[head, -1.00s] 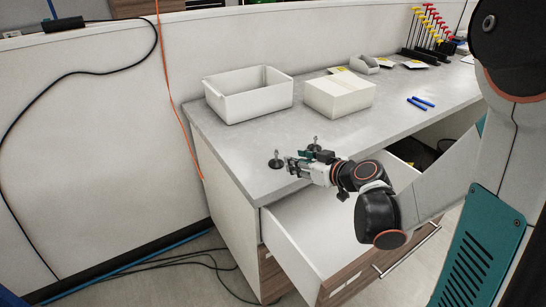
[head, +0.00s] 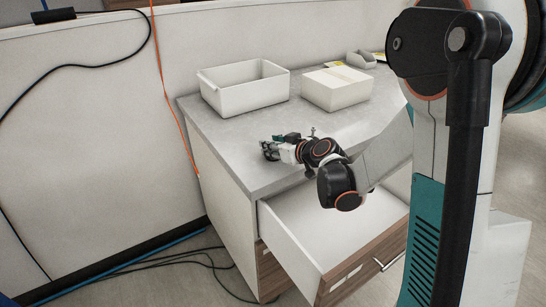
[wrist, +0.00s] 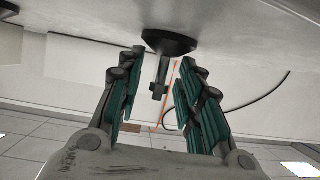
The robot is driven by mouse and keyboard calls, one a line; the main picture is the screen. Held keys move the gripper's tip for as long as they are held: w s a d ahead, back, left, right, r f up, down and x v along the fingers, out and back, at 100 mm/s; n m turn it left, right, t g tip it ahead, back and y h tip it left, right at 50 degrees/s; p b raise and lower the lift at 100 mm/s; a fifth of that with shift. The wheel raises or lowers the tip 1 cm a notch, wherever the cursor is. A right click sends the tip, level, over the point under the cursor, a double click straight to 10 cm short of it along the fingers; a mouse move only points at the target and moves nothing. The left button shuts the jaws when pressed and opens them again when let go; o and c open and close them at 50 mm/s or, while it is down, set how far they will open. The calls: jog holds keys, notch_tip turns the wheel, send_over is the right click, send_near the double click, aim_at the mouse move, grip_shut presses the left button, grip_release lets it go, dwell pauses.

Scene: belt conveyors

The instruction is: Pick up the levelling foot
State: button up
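A levelling foot (wrist: 168,42) with a round black base and a metal stud shows in the wrist view. Its base rests on the grey worktop and its stud lies between the fingers. My gripper (wrist: 160,76) is open, one finger on each side of the stud, with gaps visible. In the head view my gripper (head: 269,150) is low over the worktop near its front left edge and hides this foot. The top of a second levelling foot (head: 313,132) shows just behind my wrist; its base is hidden.
A white open bin (head: 245,97) and a pale closed box (head: 337,92) stand at the back of the worktop (head: 215,135). An open white drawer (head: 310,228) juts out below my arm. A partition wall (head: 90,130) runs behind the worktop.

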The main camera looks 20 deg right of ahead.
grip_shut()
jog(key=shift+r, duration=0.1)
